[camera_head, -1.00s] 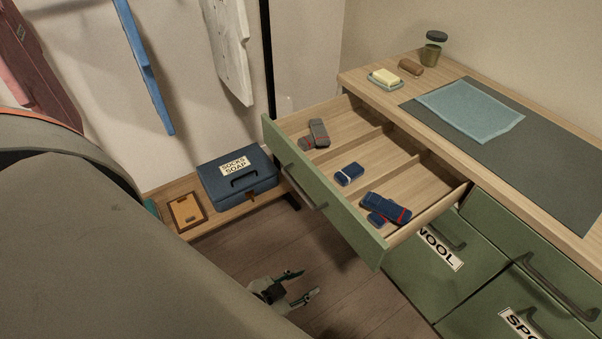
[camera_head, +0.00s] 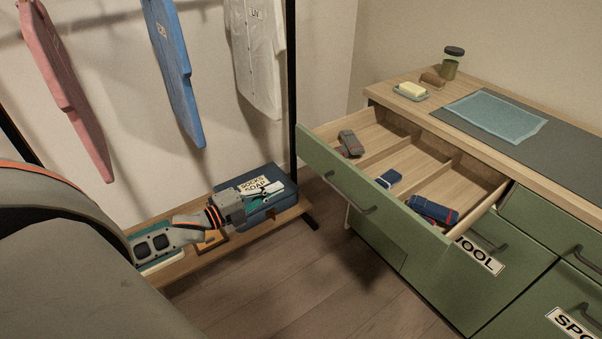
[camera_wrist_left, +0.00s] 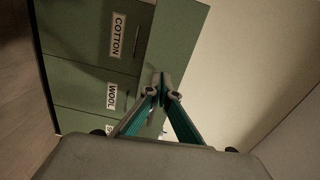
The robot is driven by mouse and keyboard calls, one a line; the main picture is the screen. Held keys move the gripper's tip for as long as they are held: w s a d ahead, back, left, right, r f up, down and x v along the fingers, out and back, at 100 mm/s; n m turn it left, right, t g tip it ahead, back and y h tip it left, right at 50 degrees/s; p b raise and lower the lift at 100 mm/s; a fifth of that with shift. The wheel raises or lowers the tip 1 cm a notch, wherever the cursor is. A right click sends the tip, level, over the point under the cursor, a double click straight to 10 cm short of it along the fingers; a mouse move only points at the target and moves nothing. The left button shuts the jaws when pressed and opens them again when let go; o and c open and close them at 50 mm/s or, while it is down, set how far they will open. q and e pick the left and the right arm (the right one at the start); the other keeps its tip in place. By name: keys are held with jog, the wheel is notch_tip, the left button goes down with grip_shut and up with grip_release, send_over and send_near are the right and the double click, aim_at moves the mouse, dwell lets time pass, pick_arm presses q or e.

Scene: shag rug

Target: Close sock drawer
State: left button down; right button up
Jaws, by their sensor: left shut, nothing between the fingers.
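The sock drawer (camera_head: 398,222) stands pulled out of the dresser in the head view, with a green front, a dark handle (camera_head: 347,196) and wooden dividers. Inside lie a grey sock bundle (camera_head: 350,142), a small blue one (camera_head: 389,178) and a larger blue one with red (camera_head: 433,210). My left gripper (camera_head: 280,189) is shut and empty, to the left of the drawer front and apart from it, in front of the blue box. In the left wrist view its fingertips (camera_wrist_left: 163,88) meet before a green panel (camera_wrist_left: 180,35). My right gripper is not in view.
A blue box (camera_head: 262,178) labelled for socks and soap sits on a low wooden shelf (camera_head: 185,263). Garments hang above it. The dresser top holds a cloth (camera_head: 495,116), a soap dish (camera_head: 411,92) and a jar (camera_head: 451,65). Floor before the drawer is clear.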

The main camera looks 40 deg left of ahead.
pick_arm(q)
jog(key=b, duration=0.2)
send_near(320, 162)
jog(key=shift+m, duration=0.4)
jog(key=x, duration=0.5)
jog(key=shift+w+a+f, duration=0.1)
jog(key=shift+w+f, duration=0.05)
jog(key=shift+w, duration=0.1)
jog(key=shift+w+d, duration=0.25)
jog(key=shift+w, duration=0.4)
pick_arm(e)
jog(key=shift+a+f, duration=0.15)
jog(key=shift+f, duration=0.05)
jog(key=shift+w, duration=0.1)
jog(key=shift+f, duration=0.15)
